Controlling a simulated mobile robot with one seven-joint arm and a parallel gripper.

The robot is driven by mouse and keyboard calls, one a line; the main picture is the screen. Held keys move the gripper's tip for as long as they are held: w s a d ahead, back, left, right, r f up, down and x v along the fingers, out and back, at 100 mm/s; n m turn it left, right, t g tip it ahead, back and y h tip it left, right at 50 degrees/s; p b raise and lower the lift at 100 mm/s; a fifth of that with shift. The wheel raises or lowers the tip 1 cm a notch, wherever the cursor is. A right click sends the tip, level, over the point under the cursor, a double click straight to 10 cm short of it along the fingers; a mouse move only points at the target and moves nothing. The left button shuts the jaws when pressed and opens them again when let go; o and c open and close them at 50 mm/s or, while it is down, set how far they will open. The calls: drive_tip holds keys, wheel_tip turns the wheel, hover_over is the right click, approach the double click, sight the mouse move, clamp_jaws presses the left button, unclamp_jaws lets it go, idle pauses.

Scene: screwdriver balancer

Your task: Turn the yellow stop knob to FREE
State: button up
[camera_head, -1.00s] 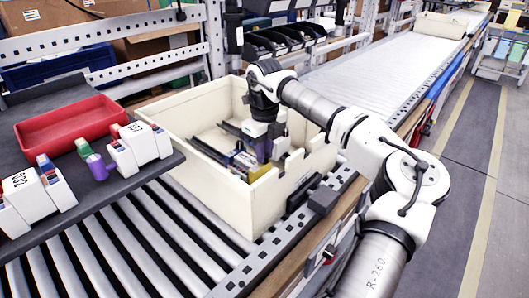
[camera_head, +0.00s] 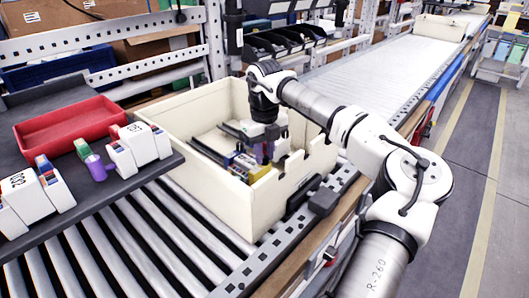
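My gripper (camera_head: 265,152) reaches down into a cream bin (camera_head: 218,198) on the roller conveyor. Its fingertips are at a cluster of small parts inside the bin. A small yellow part (camera_head: 257,171) shows in this cluster, just below and left of the gripper; I cannot tell whether it is the stop knob. No FREE marking is readable. The gripper and the bin's front wall hide part of the cluster. The fingers are too small and dark to tell whether they are open, shut or touching anything.
A dark shelf at left holds a red tray (camera_head: 70,125), white units with coloured tabs (camera_head: 140,147) and a purple cylinder (camera_head: 97,168). The bin walls stand close around my gripper. Bare rollers (camera_head: 150,240) lie in front of the bin.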

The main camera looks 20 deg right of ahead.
sight(266, 157)
drive_tip(key=o, duration=0.4)
wheel_tip(266, 157, up, 14)
drive_tip(key=shift+f, duration=0.1)
idle(0.3)
drive_tip(key=shift+s+d, duration=0.1)
